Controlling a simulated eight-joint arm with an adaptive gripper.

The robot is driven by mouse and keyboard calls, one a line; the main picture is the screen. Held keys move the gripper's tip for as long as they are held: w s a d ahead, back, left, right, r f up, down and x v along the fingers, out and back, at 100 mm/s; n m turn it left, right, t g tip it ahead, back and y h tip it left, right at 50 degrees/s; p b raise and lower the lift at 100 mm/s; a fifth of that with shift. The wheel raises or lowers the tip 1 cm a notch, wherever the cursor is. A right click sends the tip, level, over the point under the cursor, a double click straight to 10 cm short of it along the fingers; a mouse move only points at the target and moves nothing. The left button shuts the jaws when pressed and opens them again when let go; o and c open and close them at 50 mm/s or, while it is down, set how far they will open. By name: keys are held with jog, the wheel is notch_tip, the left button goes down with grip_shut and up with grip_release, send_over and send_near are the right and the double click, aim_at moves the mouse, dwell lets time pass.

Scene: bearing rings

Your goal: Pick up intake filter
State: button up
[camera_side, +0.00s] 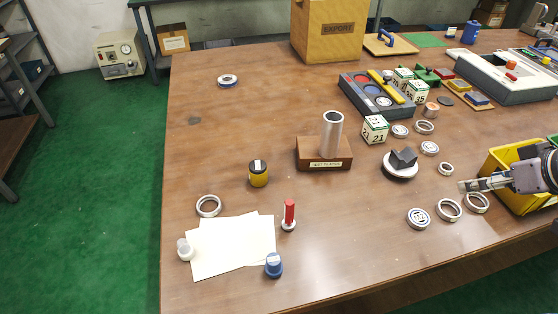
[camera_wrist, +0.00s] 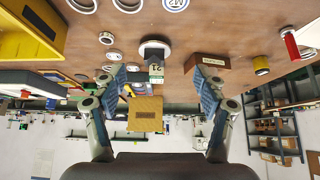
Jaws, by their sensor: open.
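No thing in view is plainly labelled as the intake filter, and I cannot tell for sure which it is. One candidate is a pale round disc with dark markings (camera_side: 418,218) near the table's front right; a marked disc (camera_wrist: 175,4) is cut by the top edge of the wrist view. My gripper (camera_side: 464,185) is at the right, above the table, its fingers pointing left. It is up and right of the marked disc in the side view. In the wrist view my gripper (camera_wrist: 159,78) has its two blue-padded fingers wide apart with nothing held between them.
Metal rings (camera_side: 449,210) lie near the marked disc. A yellow bin (camera_side: 500,160) stands beside my arm. A white disc carrying a dark block (camera_side: 403,158), a wooden stand (camera_side: 311,153) with a metal tube and a numbered cube (camera_side: 375,130) are farther back.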

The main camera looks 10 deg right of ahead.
jog(key=shift+r, duration=0.1)
jog(key=w+a+r+n+g, duration=0.1)
jog(key=w+a+r+n, duration=0.5)
jog(key=w+n, duration=0.3)
jog(key=n+g+h, duration=0.2)
jog(key=n, duration=2)
send_over(257, 167)
jog(key=s+a, duration=0.1)
jog(key=s, duration=0.2)
notch_tip(257, 167, down, 14)
jog(key=r, duration=0.1)
jog(key=x, duration=1)
jog(key=shift+w+a+f, duration=0.1)
jog(key=shift+a+f, duration=0.05)
jog(key=shift+f, duration=0.25)
jog(key=c, duration=1.3)
